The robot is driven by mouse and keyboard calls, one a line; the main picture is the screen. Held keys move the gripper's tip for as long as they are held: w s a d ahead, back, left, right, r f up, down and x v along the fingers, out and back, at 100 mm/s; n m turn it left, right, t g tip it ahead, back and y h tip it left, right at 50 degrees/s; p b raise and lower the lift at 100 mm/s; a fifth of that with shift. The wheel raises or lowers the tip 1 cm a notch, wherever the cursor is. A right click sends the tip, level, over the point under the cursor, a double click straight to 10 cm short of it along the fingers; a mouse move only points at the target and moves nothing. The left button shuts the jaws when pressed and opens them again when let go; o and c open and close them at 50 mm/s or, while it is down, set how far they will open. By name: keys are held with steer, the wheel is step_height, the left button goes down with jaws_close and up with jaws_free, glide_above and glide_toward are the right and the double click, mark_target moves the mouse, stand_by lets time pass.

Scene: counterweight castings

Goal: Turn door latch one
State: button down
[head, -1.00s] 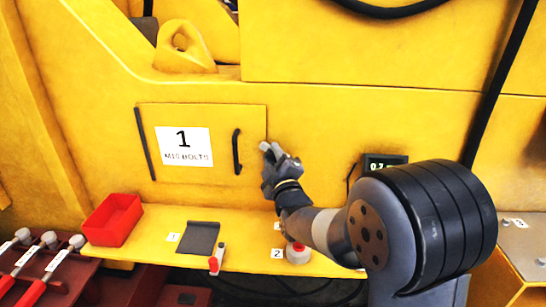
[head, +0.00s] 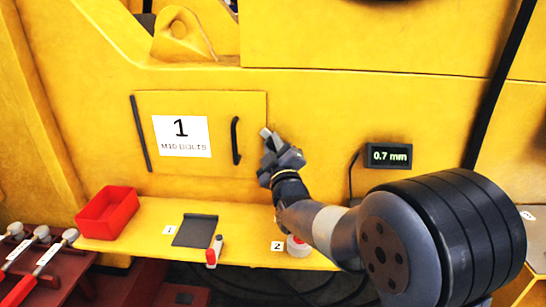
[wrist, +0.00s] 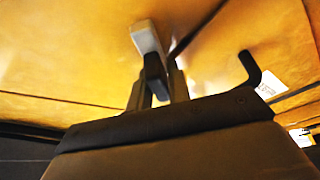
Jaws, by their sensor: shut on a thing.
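The yellow door (head: 210,170) carries a white label reading "1 M10 BOLTS" (head: 181,137) and sits flush and closed in the yellow panel. A small pale grey latch (head: 265,132) is at its right edge; it also shows in the wrist view (wrist: 146,38), tilted slightly. My gripper (head: 270,141) reaches it from the lower right and is shut on the latch. In the wrist view my gripper (wrist: 158,82) has its dark fingers at the lower end of the latch, which they partly hide. The black door handle (head: 235,141) is left of the gripper, apart from it.
Below the door a yellow shelf (head: 150,215) holds a red bin (head: 107,212), a dark grey mat (head: 195,230), a red-and-white bottle (head: 214,251) and a white round item (head: 298,247). A display (head: 389,156) reads 0.7 mm, right of my gripper.

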steer(key=m+b, duration=0.1)
steer(key=b, duration=0.1)
steer(key=m+t+h+b, duration=0.1)
steer(key=m+b, duration=0.1)
steer(key=m+h+b, duration=0.1)
steer(key=m+b, duration=0.1)
steer(key=shift+f+t, duration=0.3)
steer(key=shift+t, duration=0.1)
steer(key=m+h+b, duration=0.1)
steer(key=m+b, duration=0.1)
steer(key=m, duration=0.2)
steer(key=shift+r+t+b, duration=0.15)
steer(key=shift+t+b, duration=0.15)
steer(key=shift+b, duration=0.05)
steer(key=shift+d+r+m+h+b, duration=0.1)
steer(key=shift+m+h+b, duration=0.25)
steer(key=shift+m+h, duration=0.65)
steer(key=shift+d+r+m+h+b, duration=0.1)
steer(key=shift+m+h+b, duration=0.35)
steer(key=shift+m, duration=0.85)
steer(key=c, duration=1.4)
jaws_free()
steer(key=shift+c, duration=0.2)
steer(key=v, duration=1)
steer(key=shift+s+f, duration=0.15)
steer(key=shift+s, duration=0.15)
steer(key=shift+a, duration=0.15)
